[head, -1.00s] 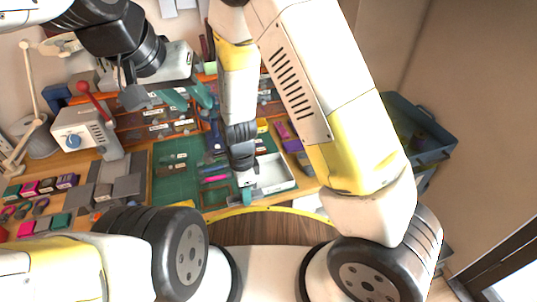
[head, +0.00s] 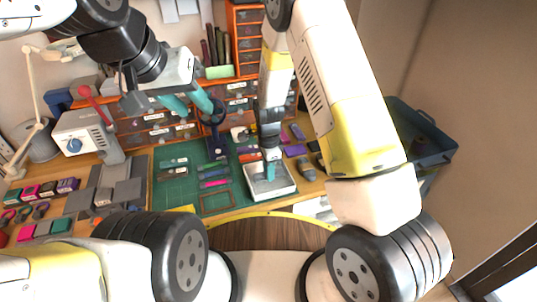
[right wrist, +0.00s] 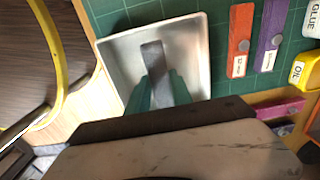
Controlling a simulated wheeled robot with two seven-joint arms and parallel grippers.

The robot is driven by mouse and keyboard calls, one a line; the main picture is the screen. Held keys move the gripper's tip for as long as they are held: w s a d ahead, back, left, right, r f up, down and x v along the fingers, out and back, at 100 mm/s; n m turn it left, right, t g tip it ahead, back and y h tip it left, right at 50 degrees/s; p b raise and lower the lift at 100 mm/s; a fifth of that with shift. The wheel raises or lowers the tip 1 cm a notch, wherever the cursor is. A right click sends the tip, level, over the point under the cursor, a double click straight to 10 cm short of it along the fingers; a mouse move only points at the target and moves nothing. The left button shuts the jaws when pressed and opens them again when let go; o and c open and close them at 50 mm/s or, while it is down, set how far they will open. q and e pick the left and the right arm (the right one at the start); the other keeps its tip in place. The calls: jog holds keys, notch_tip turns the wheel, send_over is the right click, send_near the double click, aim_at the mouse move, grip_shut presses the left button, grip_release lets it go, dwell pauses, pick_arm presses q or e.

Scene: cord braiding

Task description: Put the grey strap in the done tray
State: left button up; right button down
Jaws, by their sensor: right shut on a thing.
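The done tray is a white, shallow, square tray (head: 289,188) at the front right of the green mat. In the right wrist view its rim (right wrist: 203,42) and pale floor show clearly. My right gripper (head: 270,170) points down over the tray. Its two teal fingers (right wrist: 158,88) are shut on the grey strap (right wrist: 152,53), a flat dark grey strip that sticks out past the fingertips within the tray's outline. I cannot tell whether the strap touches the tray floor. My left gripper (head: 187,106) is open and empty above the back left of the mat.
A green cutting mat (head: 172,196) holds several coloured labelled strips. A grey machine with a red-knobbed lever (head: 85,130) stands at left. Orange drawers (head: 248,42) stand behind. A dark blue bin (head: 436,152) is at far right.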

jog(key=shift+f, duration=0.85)
jog(key=c, duration=1.1)
grip_release()
jog(key=shift+f, duration=0.15)
jog(key=shift+c, duration=0.2)
jog(key=s+d+r+n+t+y, duration=0.1)
jog(key=d+r, duration=0.1)
jog(key=r, duration=0.9)
jog(key=s+d+r+n, duration=0.1)
jog(key=r+n, duration=0.1)
jog(key=r, duration=0.9)
jog(key=s+d+r+n+t, duration=0.2)
jog(key=s+d+r+n, duration=0.3)
jog(key=s+r, duration=0.3)
jog(key=s+d+r+n+t+y, duration=0.1)
jog(key=s+d+r+n+t, duration=0.2)
jog(key=s+d+r+n, duration=0.3)
jog(key=s+r+n, duration=0.1)
jog(key=s+r, duration=0.2)
jog(key=r, duration=0.1)
jog(key=shift+s+d, duration=0.15)
jog(key=shift+s, duration=0.1)
